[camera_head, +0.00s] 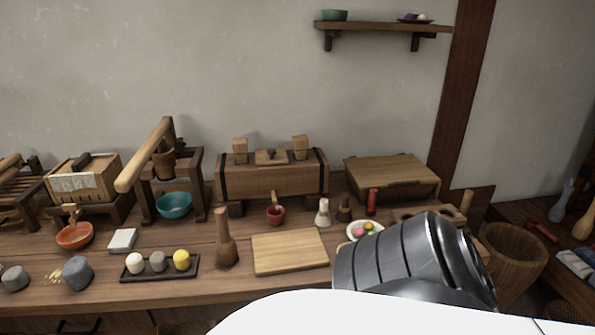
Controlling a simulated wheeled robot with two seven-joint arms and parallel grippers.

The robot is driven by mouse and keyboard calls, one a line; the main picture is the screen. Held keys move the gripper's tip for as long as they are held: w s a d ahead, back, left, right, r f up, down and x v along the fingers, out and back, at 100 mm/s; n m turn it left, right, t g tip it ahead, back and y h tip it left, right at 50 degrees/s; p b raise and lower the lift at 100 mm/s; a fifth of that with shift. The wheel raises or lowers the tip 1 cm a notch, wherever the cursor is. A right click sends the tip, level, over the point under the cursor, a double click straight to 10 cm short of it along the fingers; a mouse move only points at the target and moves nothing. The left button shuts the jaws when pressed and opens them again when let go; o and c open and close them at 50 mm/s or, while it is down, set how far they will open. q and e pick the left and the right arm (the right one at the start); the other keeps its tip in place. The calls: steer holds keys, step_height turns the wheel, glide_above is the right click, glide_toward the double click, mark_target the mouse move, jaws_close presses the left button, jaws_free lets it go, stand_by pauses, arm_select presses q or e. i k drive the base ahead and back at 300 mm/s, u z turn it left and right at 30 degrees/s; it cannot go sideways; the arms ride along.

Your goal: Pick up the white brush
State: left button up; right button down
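The small white brush (323,212) stands upright on the wooden table, with a pale flared lower part and a narrow top. It is at the back of the cutting board, left of a similar dark brown brush (344,209). A dark grey ribbed link of my own arm and a white part of my body fill the lower right. Neither gripper's fingers show, so their positions relative to the brush cannot be seen.
A cutting board (290,251) lies in front of the brush. A red cup (275,214) stands left, and a red cylinder (372,202) and a plate of sweets (365,231) stand right. A wooden chest (272,178) is behind. A tall wooden pestle (226,240) stands left of the board.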

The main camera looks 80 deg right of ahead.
mark_target(322, 219)
steer(key=z, duration=2.55)
